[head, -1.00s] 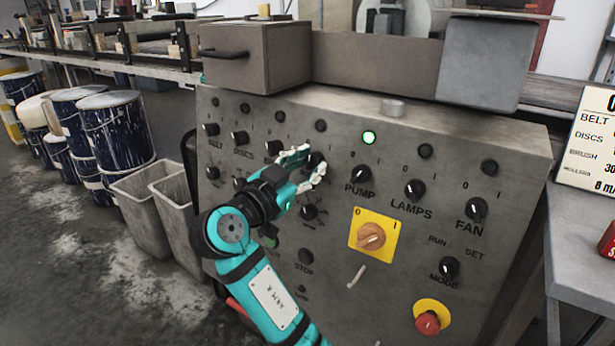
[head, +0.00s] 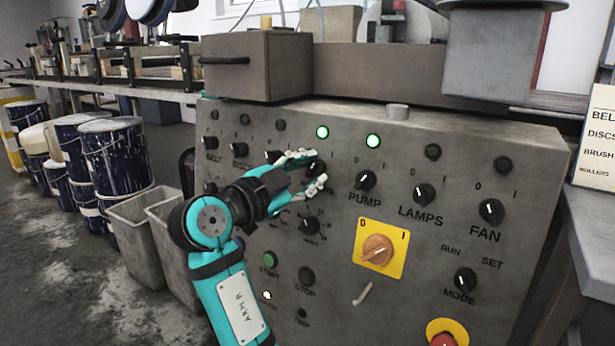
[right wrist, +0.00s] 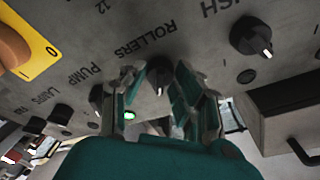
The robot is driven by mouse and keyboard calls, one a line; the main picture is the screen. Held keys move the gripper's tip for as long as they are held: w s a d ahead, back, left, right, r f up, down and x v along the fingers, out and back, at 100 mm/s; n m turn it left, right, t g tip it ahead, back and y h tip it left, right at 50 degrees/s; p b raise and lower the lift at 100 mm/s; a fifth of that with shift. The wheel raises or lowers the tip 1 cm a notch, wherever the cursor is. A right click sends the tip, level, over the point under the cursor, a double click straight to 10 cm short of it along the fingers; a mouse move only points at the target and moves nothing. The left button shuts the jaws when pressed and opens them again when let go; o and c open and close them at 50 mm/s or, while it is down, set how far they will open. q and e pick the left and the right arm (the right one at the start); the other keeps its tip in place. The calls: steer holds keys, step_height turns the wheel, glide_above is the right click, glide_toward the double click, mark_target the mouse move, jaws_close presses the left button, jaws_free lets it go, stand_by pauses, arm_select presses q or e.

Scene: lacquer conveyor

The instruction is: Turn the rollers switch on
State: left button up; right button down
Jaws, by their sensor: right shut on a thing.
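The rollers switch is a small black knob (head: 317,167) on the sloped grey panel. It also shows under the word ROLLERS in the right wrist view (right wrist: 159,76). My right gripper (head: 318,172) is shut on this knob, with one finger on each side, as the right wrist view also shows (right wrist: 160,95). The fingers partly hide the knob. The lamp (head: 322,132) above it is lit green. The pump lamp (head: 373,141) is also lit green. My left gripper is not in view.
The pump knob (head: 365,181) is close on the right. The brush knob (head: 273,157) is close on the left. A yellow plate with an orange rotary switch (head: 377,250) sits below. A grey drawer box (head: 255,68) stands above the panel.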

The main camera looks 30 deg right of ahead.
steer(key=c, duration=1)
jaws_free()
step_height(320, 180, up, 10)
